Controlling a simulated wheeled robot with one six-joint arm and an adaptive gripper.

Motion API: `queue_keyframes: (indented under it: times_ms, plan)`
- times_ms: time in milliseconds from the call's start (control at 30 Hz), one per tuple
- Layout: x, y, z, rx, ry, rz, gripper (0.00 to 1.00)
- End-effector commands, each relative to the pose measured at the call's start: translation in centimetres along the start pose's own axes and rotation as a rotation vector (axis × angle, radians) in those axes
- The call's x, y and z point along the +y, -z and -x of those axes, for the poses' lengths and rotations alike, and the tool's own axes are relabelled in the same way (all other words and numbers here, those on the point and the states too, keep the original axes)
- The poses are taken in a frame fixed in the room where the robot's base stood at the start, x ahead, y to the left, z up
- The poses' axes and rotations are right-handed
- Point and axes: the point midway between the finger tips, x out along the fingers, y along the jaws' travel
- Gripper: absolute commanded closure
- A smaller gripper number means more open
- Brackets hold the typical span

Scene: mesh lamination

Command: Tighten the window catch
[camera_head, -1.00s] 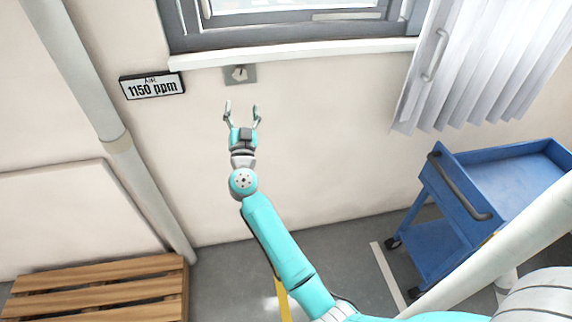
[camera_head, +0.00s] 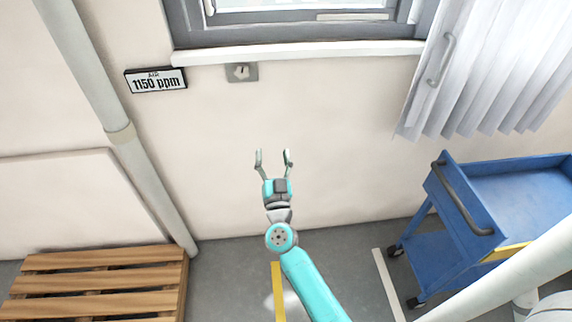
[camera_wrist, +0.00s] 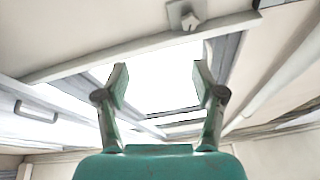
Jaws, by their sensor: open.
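The grey-framed window (camera_head: 300,34) is at the top of the head view, cut off by the picture edge. A small light handle (camera_head: 208,7), which looks like the window catch, is on the left of its frame. I cannot tell how tight it is. My gripper (camera_head: 273,157) is open and empty, below and right of the handle and well apart from it. In the wrist view my gripper's fingers (camera_wrist: 160,76) stand apart, with the bright window (camera_wrist: 155,90) behind them. I cannot make out the catch in that view.
A pleated curtain (camera_head: 490,80) and a blue cart (camera_head: 460,225) are right. A pipe (camera_head: 115,120) and a wooden pallet (camera_head: 95,285) are left.

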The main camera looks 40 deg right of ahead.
Motion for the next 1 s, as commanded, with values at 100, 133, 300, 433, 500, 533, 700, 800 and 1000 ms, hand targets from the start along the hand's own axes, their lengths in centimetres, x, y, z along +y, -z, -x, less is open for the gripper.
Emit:
queue_keyframes:
  times_ms: [100,133,300,433,500,533,700,800,1000]
  plan:
    - [0.1,-0.2,1.3,-0.007,0.012,0.004,0.31]
    - [0.2,-0.2,1.5,-0.008,0.014,0.005,0.31]
    - [0.2,-0.3,2.3,-0.012,0.022,0.007,0.31]
    - [0.2,-0.3,2.4,-0.013,0.024,0.008,0.31]
    - [0.2,-0.3,2.4,-0.013,0.024,0.008,0.31]
    - [0.2,-0.3,2.4,-0.013,0.024,0.008,0.31]
    - [0.2,-0.3,2.4,-0.013,0.023,0.008,0.31]
    - [0.2,-0.2,2.4,-0.012,0.027,0.007,0.31]
    - [-3.0,2.6,1.2,0.028,0.151,0.012,0.31]
